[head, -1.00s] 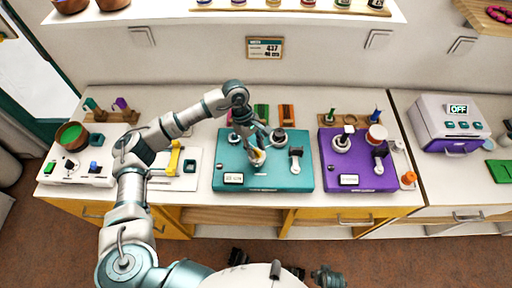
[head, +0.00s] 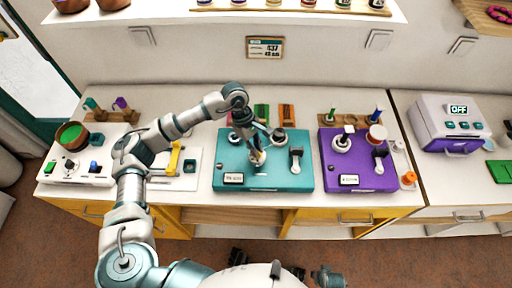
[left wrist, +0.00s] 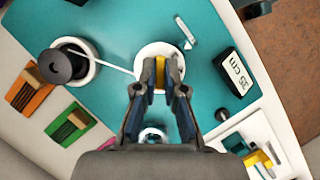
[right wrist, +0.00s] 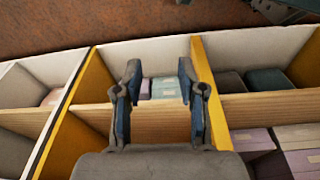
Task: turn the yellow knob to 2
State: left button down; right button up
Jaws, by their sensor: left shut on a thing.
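The yellow knob (left wrist: 160,75) sits on a round white base (left wrist: 150,52) on the teal board (left wrist: 115,25). My left gripper (left wrist: 160,88) is shut on the knob from above, with one finger on each side. In the head view the left gripper (head: 257,150) is over the middle of the teal board (head: 225,150), and the fingers hide much of the knob. The scale marks around the knob are not readable. My right gripper (right wrist: 155,85) is open and empty above open cabinet compartments.
A dark round knob (left wrist: 62,66) stands on the same board. A purple board (head: 330,180) lies to the right, a white panel (head: 100,179) to the left.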

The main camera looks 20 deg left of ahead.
pick_arm(q)
jog(key=n+t, duration=0.1)
jog(key=n, duration=0.3)
jog(key=shift+n+t, duration=0.3)
jog(key=shift+t, duration=0.1)
jog(key=shift+s+n+t, duration=0.1)
jog(key=shift+n+t, duration=0.6)
jog(key=shift+n, duration=1)
pick_arm(e)
jog(key=shift+w+r, duration=0.1)
jog(key=shift+r, duration=0.3)
pick_arm(q)
jog(key=c, duration=1.3)
grip_release()
jog(key=shift+o, duration=0.2)
pick_arm(e)
jog(key=shift+d, duration=0.1)
pick_arm(q)
jog(key=shift+a+r, duration=0.1)
jog(key=shift+r, duration=0.2)
jog(key=v, duration=1.1)
jog(key=shift+a, duration=0.25)
